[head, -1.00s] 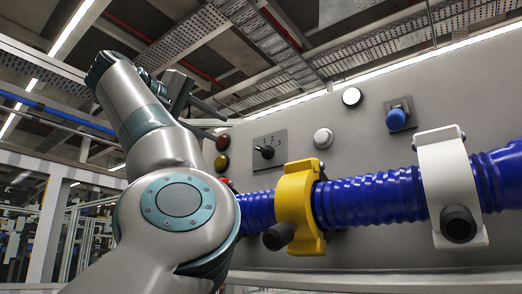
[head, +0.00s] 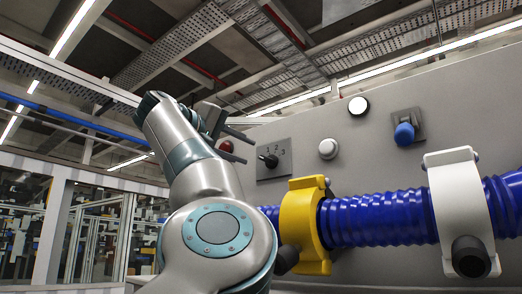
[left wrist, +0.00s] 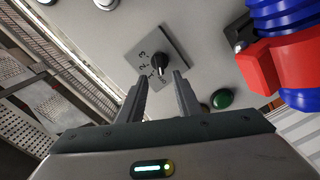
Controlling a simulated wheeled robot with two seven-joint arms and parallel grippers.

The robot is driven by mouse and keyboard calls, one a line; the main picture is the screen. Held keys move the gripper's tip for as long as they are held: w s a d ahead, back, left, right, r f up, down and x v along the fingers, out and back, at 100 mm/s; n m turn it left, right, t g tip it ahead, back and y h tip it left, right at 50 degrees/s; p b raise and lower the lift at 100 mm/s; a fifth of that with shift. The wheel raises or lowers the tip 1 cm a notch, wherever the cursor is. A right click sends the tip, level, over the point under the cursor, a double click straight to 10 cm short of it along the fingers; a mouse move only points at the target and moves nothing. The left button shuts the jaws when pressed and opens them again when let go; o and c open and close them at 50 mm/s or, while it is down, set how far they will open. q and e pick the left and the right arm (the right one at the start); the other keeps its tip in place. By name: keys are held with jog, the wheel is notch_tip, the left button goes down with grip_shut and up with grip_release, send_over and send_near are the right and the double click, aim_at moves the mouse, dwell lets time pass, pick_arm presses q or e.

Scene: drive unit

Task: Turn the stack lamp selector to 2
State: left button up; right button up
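The lamp selector is a black knob (head: 268,160) on a grey square plate (head: 284,165) with numbers, mounted on the grey panel. In the left wrist view the knob (left wrist: 160,61) sits just beyond my fingertips, with the numbers 3, 2 and 1 to its left; its exact setting is too small to tell. My right gripper is not in view.
A blue corrugated hose (head: 380,218) crosses below the selector, held by a yellow clamp (head: 303,225) and a white clamp (head: 460,205). A white button (head: 328,148), lit white lamp (head: 358,105), blue knob (head: 404,133) and red lamp (head: 226,146) are nearby. A green button (left wrist: 222,98) shows in the wrist view.

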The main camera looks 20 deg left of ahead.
aim_at(263, 158)
pick_arm(q)
jog(key=p+x, duration=0.3)
jog(key=x, duration=0.4)
jog(key=shift+r, duration=0.1)
jog(key=shift+w+d+p, duration=0.2)
jog(key=shift+w+p, duration=0.25)
jog(key=shift+w, duration=0.15)
grip_shut()
